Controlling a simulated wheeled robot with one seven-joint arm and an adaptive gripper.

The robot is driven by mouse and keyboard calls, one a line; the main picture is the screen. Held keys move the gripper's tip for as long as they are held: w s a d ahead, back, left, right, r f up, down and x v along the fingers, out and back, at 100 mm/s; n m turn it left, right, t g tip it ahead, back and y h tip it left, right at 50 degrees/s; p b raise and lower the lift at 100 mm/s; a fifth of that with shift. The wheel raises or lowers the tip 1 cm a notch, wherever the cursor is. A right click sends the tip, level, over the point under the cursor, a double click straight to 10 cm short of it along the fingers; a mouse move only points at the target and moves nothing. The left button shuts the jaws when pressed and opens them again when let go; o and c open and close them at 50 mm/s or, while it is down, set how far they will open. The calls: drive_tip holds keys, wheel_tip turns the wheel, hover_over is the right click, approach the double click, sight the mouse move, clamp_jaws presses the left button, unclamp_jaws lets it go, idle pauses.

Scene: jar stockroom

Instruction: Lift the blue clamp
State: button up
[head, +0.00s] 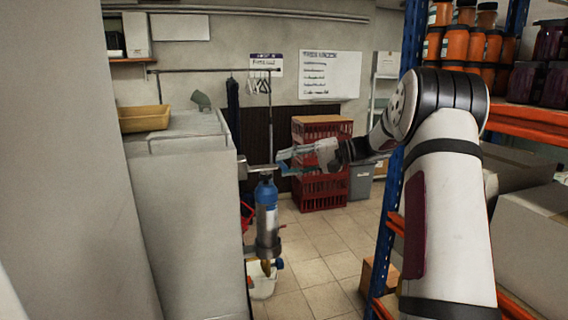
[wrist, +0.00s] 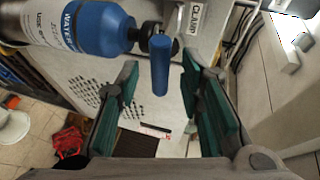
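The blue clamp shows in the wrist view as a blue upright handle (wrist: 160,68) with a dark fitting at its top. The rest of it is hidden or out of frame, and I cannot make it out in the head view. My gripper (wrist: 160,88) is open, its green-padded fingers on either side of the handle with gaps at both sides. In the head view my gripper (head: 283,161) is at the end of the outstretched arm, just above a blue-topped bottle (head: 266,194). The bottle also shows in the wrist view (wrist: 98,30), close beside the handle.
A grey cabinet (head: 185,215) stands at the left, with a yellow tray (head: 144,118) on top. Red crates (head: 320,190) are stacked behind. A blue-post rack (head: 400,160) with jars and boxes stands at the right. The tiled floor between is partly open.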

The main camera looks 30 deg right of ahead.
drive_tip(key=shift+x, duration=1.05)
clamp_jaws()
